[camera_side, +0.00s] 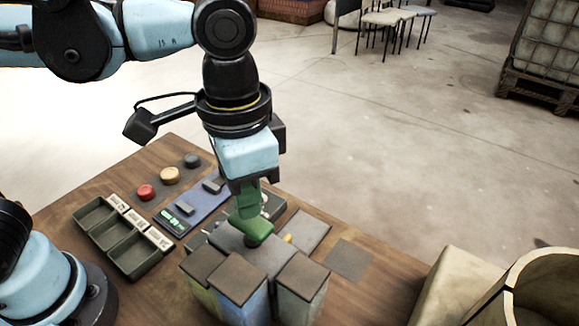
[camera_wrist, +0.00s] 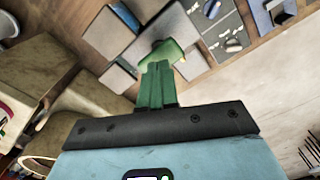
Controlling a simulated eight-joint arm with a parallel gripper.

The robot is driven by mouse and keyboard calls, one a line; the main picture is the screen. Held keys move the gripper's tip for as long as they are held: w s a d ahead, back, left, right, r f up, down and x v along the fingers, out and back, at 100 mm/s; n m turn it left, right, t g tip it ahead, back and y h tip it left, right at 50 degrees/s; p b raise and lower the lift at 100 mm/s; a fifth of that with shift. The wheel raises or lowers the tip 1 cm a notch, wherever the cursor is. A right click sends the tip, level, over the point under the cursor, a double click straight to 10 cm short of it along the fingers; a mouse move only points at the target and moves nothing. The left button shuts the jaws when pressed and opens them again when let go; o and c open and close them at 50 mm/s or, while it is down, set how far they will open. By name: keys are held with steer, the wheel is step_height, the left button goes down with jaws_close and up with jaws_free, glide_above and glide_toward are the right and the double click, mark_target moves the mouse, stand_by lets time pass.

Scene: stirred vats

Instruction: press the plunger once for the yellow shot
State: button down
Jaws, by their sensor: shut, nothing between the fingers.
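My gripper (camera_side: 254,230) has green fingers, closed together with nothing between them. It points down over the grey surface behind the block-shaped vats, its tips low and close to that surface; I cannot tell whether they touch. In the wrist view the shut fingers (camera_wrist: 163,52) reach over the same grey surface. A yellow round knob (camera_side: 169,175) stands between a red knob (camera_side: 146,192) and a dark grey knob (camera_side: 192,160) at the back left, well away from my gripper. I cannot tell for sure which part is the plunger. A small yellow spot (camera_side: 287,238) shows right of my fingertips.
Brown-topped vats (camera_side: 238,281) stand at the table's front. A dark green compartment tray (camera_side: 129,248) with white labels lies left, beside a blue panel (camera_side: 201,207). A grey square plate (camera_side: 348,260) lies right. A beige container (camera_side: 515,290) stands at the lower right.

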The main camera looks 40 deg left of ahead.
steer(key=shift+f, duration=1.85)
steer(key=shift+r, duration=4.55)
steer(key=w+a+f+n+t, duration=0.2)
steer(key=a+f, duration=0.3)
steer(key=a, duration=0.5)
steer(key=w+a+f+n+t, duration=0.3)
steer(key=a+f+n+t, duration=0.1)
steer(key=a, duration=0.7)
steer(key=shift+w+f+t, duration=0.25)
steer(key=shift+f+t, duration=0.35)
steer(key=shift+f, duration=0.1)
steer(key=c, duration=1.8)
jaws_free()
